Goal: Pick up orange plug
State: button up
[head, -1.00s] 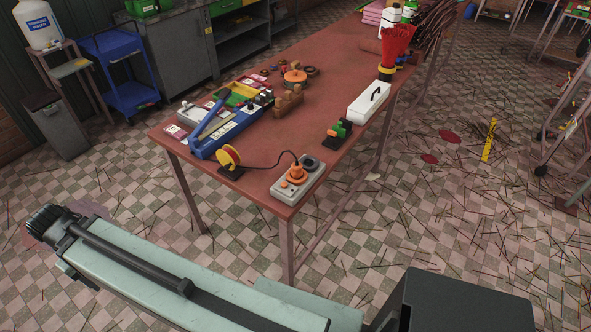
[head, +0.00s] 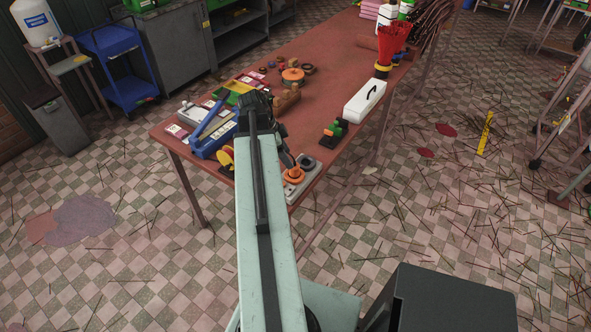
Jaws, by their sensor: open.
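The orange plug (head: 293,175) sits on a grey socket block (head: 305,192) at the near corner of the red-brown table. My arm reaches out over the table's near end, and my gripper (head: 286,154) hangs at its far end, just above and behind the plug in the picture. The jaws are open and look empty, but they are small and dark here. I cannot tell the exact gap between them and the plug. My arm hides the plug's black cord and part of the yellow reel (head: 227,158).
A green and orange item on a dark base (head: 333,133) stands right of my gripper. A white box with a black handle (head: 365,101) lies behind it. A blue tool (head: 212,137) and small trays lie left of my arm. The table (head: 335,70) has bare room farther back.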

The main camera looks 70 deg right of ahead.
aim_at(294, 171)
jog(key=b+x, duration=0.6)
jog(key=x, duration=0.1)
jog(key=shift+d+f+b, duration=0.1)
jog(key=shift+f+b, duration=0.2)
jog(key=shift+f, duration=0.1)
jog(key=shift+r, duration=0.2)
jog(key=shift+c, duration=0.3)
grip_shut()
jog(key=shift+r, duration=0.1)
